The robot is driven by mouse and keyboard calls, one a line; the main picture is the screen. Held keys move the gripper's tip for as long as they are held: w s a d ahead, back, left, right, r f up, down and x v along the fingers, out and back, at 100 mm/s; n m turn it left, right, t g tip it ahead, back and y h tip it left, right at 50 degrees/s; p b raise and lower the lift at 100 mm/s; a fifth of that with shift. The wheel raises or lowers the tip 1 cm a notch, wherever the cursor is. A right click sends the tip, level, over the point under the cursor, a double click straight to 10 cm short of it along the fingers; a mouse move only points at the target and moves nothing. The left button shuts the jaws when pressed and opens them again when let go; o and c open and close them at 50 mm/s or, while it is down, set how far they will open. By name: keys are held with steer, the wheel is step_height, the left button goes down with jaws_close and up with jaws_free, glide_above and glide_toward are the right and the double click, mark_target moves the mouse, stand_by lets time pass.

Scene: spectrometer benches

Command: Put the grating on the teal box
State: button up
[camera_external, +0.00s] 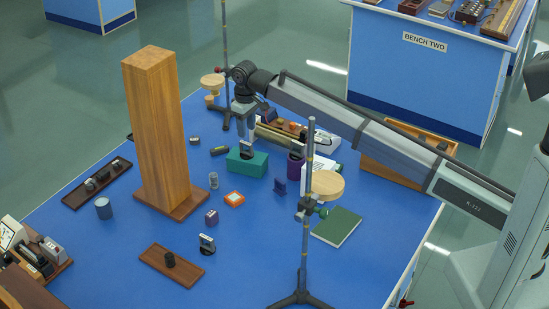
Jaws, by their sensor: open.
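The teal box (247,165) lies on the blue bench top, right of the tall wooden column. A small dark-framed piece with a pale face (246,149) stands upright on top of it; it may be the grating, but it is too small to be sure. My gripper (244,126) points down just above this piece, open, with its fingers apart from or very close to it; I cannot tell which. Similar dark-framed pieces stand on the purple block (295,167) and on the bench near the front (207,244).
The tall wooden column (155,130) stands left of the teal box. A stand with a round wooden disc (326,184) rises at front right, and another (212,82) behind my gripper. A glass (213,180), an orange piece (235,199) and a green book (337,226) lie around.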

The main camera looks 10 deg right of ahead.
steer(key=shift+r, duration=1.8)
